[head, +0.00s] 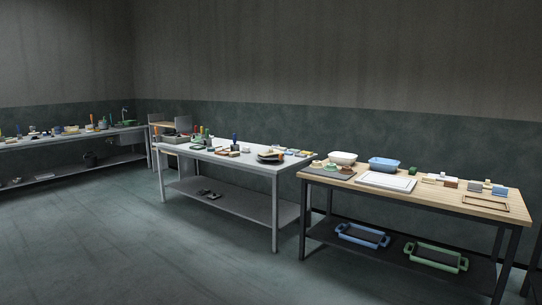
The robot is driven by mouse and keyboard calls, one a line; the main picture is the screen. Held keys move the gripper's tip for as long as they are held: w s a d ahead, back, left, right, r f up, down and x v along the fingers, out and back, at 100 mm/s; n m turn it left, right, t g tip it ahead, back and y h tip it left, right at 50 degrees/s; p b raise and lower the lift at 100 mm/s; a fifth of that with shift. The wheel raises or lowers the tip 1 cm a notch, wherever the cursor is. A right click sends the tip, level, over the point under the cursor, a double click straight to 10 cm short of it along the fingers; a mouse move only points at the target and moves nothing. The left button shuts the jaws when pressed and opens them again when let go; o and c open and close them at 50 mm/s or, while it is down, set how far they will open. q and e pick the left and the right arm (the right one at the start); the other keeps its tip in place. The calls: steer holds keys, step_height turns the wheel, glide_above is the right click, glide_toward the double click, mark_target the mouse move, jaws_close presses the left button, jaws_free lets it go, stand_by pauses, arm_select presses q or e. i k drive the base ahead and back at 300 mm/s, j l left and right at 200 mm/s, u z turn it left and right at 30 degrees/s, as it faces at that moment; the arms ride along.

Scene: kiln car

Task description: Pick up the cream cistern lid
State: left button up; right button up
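I cannot make out a cream cistern lid for certain. A flat, pale rectangular piece with a thin dark outline (386,181) lies on the wooden-topped table (440,196) at the right; I cannot tell whether it is a lid, a tray or a mat. Several small cream and white pieces (440,179) stand to its right, too small to name. Neither of my grippers is in view.
The wooden table also bears a white basin (343,158), a blue basin (384,164) and an empty frame (486,204). Blue (362,235) and green (436,257) trays lie on its lower shelf. A grey table (285,168) stands mid-view. The floor (130,250) at left is clear.

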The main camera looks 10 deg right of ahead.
mark_target(271, 152)
steer(key=z, duration=0.15)
steer(key=i+j+z, duration=0.1)
steer(key=i, duration=1.25)
steer(key=i+z, duration=0.25)
steer(key=i, duration=0.6)
steer(key=i+j+z, duration=0.2)
steer(key=i, duration=0.7)
steer(key=i+z, duration=0.2)
steer(key=i, duration=2.65)
